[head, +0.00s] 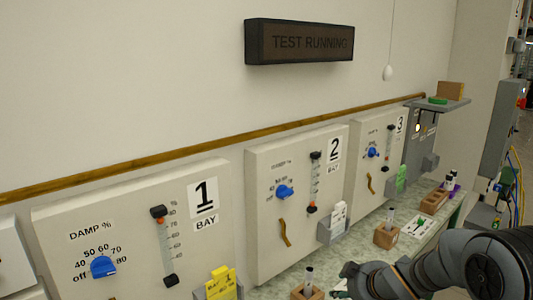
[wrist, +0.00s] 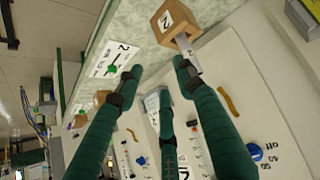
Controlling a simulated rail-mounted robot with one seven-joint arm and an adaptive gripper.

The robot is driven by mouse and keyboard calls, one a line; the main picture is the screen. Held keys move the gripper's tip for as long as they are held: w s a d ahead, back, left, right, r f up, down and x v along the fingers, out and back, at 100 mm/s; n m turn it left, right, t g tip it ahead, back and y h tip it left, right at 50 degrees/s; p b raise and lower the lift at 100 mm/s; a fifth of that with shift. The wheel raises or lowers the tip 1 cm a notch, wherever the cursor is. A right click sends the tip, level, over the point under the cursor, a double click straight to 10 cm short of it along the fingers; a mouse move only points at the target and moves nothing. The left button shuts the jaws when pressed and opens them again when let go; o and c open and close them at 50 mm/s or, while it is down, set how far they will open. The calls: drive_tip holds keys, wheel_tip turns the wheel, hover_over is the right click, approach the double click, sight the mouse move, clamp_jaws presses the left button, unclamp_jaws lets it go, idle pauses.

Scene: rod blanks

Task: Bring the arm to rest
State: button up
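My arm (head: 455,265) reaches in from the bottom right of the head view, low over the green-speckled bench. My gripper (head: 343,287) is at the arm's left end, partly cut off by the lower edge.
A wooden block (head: 301,292) with a rod stands left of my gripper, another block (head: 386,236) behind it. Panels for bay 1 (head: 135,245), bay 2 (head: 262,180) and bay 3 (head: 362,150) line the wall. A dark "TEST RUNNING" sign (head: 300,42) hangs above.

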drive_tip(key=shift+n+y, duration=0.5)
drive_tip(key=shift+n, duration=0.1)
drive_tip(key=shift+s+a+r, duration=0.3)
drive_tip(key=shift+s+a, duration=0.35)
drive_tip(key=shift+s, duration=0.2)
drive_tip(key=shift+s+a+r, duration=0.25)
drive_tip(key=shift+s+a, duration=0.4)
drive_tip(key=shift+s, duration=0.2)
drive_tip(key=shift+r+p, duration=0.1)
drive_tip(key=shift+p, duration=0.2)
